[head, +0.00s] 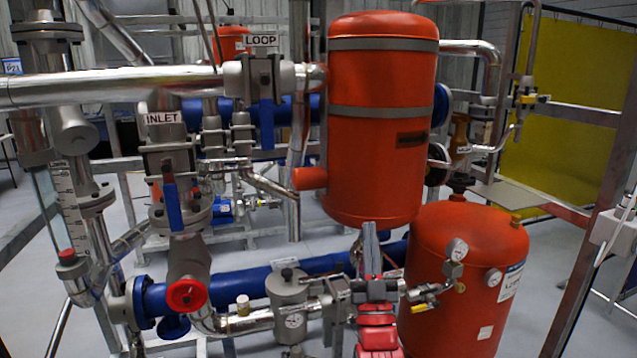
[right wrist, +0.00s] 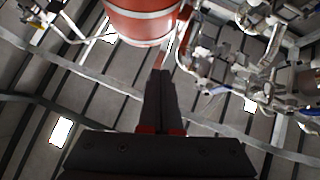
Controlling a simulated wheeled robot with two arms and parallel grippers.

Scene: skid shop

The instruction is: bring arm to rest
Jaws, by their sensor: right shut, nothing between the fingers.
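My right gripper (head: 369,232) stands upright in the lower middle of the head view, with its red and grey arm parts below it. Its fingers are together, with nothing between them. It is in front of the piping, below the large orange upper tank (head: 380,130) and left of the lower red tank (head: 465,270). In the right wrist view the shut fingers (right wrist: 160,78) point up toward the orange tank (right wrist: 143,20), apart from it as far as I can tell. My left gripper is not in view.
A silver pipe (head: 120,86) crosses the upper left to the LOOP valve (head: 262,75). A metal frame post (head: 600,190) stands at right before a yellow panel (head: 565,150).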

